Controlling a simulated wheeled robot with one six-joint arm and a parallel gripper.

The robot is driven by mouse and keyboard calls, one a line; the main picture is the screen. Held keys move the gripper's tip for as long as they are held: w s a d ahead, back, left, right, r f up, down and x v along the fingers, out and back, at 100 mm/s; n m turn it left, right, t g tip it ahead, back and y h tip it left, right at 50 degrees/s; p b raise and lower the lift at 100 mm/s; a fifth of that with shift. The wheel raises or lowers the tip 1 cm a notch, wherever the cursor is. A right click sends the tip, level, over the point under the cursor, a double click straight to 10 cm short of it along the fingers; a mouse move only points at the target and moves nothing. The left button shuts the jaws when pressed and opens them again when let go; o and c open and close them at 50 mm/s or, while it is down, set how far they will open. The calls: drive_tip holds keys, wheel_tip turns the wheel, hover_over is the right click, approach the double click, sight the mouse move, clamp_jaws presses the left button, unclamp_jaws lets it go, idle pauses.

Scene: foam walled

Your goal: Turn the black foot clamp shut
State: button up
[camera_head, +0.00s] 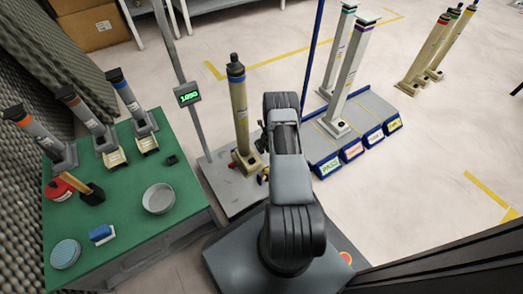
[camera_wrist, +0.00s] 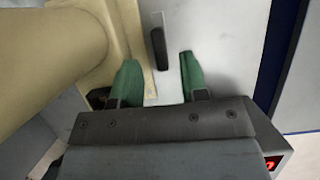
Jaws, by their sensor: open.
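A small black bar (camera_wrist: 158,48), which looks like the foot clamp's handle, lies on the pale grey base plate (camera_wrist: 215,40) beside a thin slot. It points up and down the wrist view. My gripper (camera_wrist: 159,60) is open, its green fingertips on either side of the bar, with a gap on both sides. Whether the tips are level with the bar I cannot tell. The cream column (camera_wrist: 45,45) stands just left of the gripper; in the head view this column (camera_head: 240,110) is upright with a black cap. There my arm hides the clamp.
A green table (camera_head: 130,215) at left holds several grey tubes, a round dish (camera_head: 158,198) and a blue brush (camera_head: 101,233). A post with a green display (camera_head: 188,94) stands left of the column. A grey rack (camera_head: 350,128) with pale columns stands right. Open floor lies farther right.

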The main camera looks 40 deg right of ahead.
drive_tip(key=shift+b+x, duration=0.5)
drive_tip(key=shift+x, duration=1)
clamp_jaws()
